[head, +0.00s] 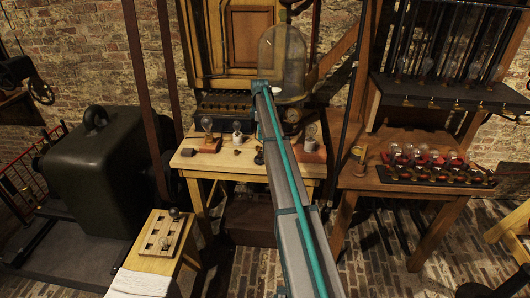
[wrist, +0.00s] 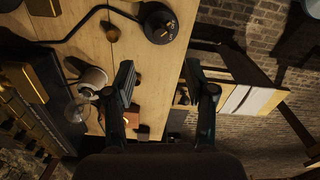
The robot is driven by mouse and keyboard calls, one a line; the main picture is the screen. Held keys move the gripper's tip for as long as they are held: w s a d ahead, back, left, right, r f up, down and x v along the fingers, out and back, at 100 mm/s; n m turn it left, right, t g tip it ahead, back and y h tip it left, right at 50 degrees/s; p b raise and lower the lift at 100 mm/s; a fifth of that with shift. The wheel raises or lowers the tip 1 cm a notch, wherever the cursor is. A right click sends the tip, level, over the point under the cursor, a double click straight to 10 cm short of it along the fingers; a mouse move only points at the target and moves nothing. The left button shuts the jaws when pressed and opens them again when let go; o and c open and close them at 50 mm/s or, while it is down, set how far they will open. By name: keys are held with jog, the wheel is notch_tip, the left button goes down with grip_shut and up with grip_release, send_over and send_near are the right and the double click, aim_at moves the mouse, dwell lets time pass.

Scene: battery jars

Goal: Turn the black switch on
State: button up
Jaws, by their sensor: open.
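In the head view my arm hides the gripper and part of the table (head: 230,166).
A lamp holder with a glass bulb (wrist: 90,80) and a small brown knob (wrist: 112,33) are on the table left of my gripper. In the head view, a glass dome (head: 281,55) stands behind. A stool with a slotted board (head: 160,232) is at front left; a bulb rack (head: 435,165) is right.

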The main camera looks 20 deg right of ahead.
aim_at(261, 152)
jog(key=shift+n, duration=0.3)
notch_tip(261, 152, down, 11)
jog(key=p, duration=0.3)
jog(key=shift+p, duration=0.35)
grip_shut()
